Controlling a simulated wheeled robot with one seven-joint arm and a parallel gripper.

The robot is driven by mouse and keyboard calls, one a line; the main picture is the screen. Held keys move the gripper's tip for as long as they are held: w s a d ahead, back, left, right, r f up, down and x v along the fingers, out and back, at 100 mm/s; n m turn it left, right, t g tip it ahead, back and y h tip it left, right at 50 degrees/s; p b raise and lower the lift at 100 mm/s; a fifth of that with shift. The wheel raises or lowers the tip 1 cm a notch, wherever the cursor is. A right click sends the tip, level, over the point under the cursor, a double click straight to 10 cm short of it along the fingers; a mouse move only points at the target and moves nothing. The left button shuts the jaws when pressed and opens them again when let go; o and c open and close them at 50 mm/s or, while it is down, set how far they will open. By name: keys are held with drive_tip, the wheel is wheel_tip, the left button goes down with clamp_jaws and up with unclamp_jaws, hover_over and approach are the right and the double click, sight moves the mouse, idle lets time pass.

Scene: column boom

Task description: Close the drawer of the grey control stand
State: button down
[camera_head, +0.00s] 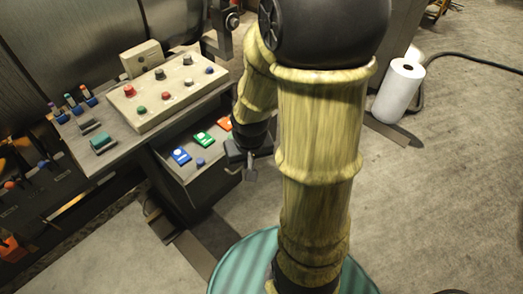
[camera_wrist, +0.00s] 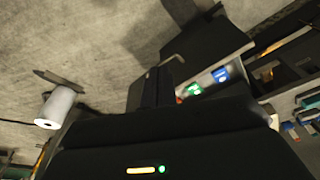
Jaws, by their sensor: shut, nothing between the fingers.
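The grey control stand (camera_head: 120,128) is on the left in the head view, with a sloped button panel (camera_head: 172,90) on top. Its drawer (camera_head: 212,180) is pulled out below the top. Inside lie a blue piece (camera_head: 181,155), a green piece (camera_head: 203,139) and an orange piece (camera_head: 225,123). The drawer's dark front (camera_wrist: 205,42) also shows in the wrist view, with the blue and green pieces behind it. My gripper (camera_head: 249,172) is shut and empty, close to the drawer's front side. It points toward the drawer in the wrist view (camera_wrist: 152,85); I cannot tell whether it touches.
A white roll (camera_head: 398,92) stands on the floor at the right, with a black cable (camera_head: 475,60) behind it. A dark tool rack (camera_head: 35,185) is at the left edge. The concrete floor at the lower right is clear.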

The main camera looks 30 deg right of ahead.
drive_tip(key=w+d+f+m+t+y+b, duration=0.2)
drive_tip(key=w+d+f+m+y+b, duration=0.15)
drive_tip(key=d+f+m, duration=0.7)
drive_tip(key=w+d+f+m+t+b, duration=0.1)
drive_tip(key=d+f+t+b, duration=0.1)
drive_tip(key=d+t+b, duration=0.1)
drive_tip(key=d+t, duration=0.1)
drive_tip(key=d, duration=0.1)
drive_tip(key=shift+w+d+f+m+t, duration=0.15)
drive_tip(key=shift+w+d+m+t, duration=0.05)
drive_tip(key=shift+d+m+t, duration=0.2)
drive_tip(key=w+r+b+x, duration=0.1)
drive_tip(key=r+b+x, duration=0.1)
drive_tip(key=x, duration=1.1)
drive_tip(key=shift+w+b, duration=0.4)
drive_tip(key=shift+b, duration=0.2)
drive_tip(key=shift+w+a, duration=0.1)
drive_tip(key=shift+a, duration=0.05)
